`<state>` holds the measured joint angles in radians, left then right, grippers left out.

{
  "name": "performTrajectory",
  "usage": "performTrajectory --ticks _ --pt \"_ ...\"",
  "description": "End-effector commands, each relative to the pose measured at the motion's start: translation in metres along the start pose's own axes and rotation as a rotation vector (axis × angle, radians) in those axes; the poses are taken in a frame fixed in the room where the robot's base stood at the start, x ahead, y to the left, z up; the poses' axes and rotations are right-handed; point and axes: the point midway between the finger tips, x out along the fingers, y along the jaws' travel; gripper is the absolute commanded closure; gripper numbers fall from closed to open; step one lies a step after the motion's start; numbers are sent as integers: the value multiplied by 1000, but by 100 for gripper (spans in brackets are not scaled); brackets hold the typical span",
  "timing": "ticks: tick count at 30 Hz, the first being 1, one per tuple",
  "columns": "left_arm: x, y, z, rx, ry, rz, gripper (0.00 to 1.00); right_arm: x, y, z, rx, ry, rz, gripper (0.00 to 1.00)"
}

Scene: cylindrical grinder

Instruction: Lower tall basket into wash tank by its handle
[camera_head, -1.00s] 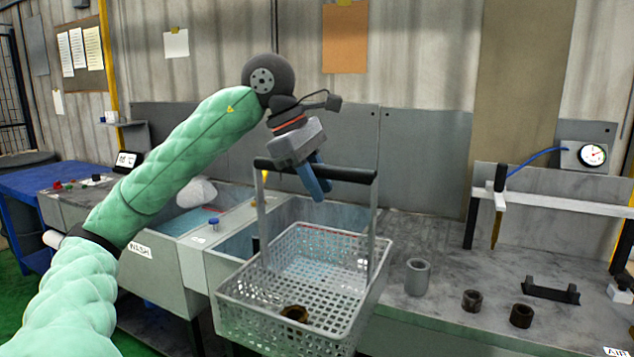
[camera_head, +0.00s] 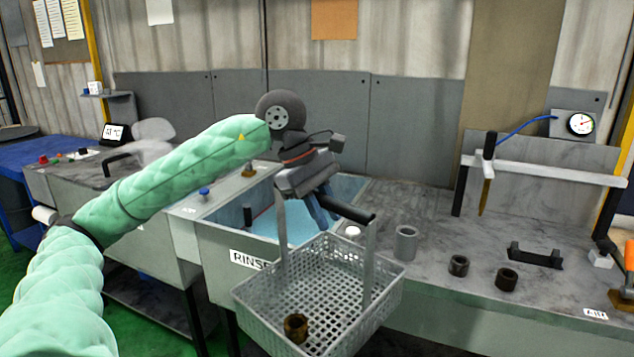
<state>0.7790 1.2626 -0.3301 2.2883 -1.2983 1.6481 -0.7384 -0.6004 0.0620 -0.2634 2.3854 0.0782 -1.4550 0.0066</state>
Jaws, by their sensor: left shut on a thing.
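The tall basket (camera_head: 345,262) is a grey perforated tray with two uprights and a dark handle bar (camera_head: 354,213). A brown ring-shaped part (camera_head: 296,327) lies inside it. My left gripper (camera_head: 320,213) is shut on the handle and holds the basket in the air, slightly tilted, in front of the rinse tank (camera_head: 230,229). The wash tank (camera_head: 95,205) is to the left, mostly hidden behind my left arm. My right gripper does not show.
The bench at right holds a grey cup (camera_head: 405,243), two dark rings (camera_head: 459,265) (camera_head: 507,279) and a black bracket (camera_head: 535,257). A gauge (camera_head: 580,123) and a white rail (camera_head: 545,171) stand behind. A blue table (camera_head: 40,165) is at far left.

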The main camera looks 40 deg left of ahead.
Motion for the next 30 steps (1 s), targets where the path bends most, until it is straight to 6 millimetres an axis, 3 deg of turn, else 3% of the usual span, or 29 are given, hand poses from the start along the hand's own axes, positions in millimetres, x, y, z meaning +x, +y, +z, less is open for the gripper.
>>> performTrajectory --ticks 20,30 --pt "202 -17 -24 479 -107 -200 100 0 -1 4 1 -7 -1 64" --pt "319 -27 -38 760 -167 -317 100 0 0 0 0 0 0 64"
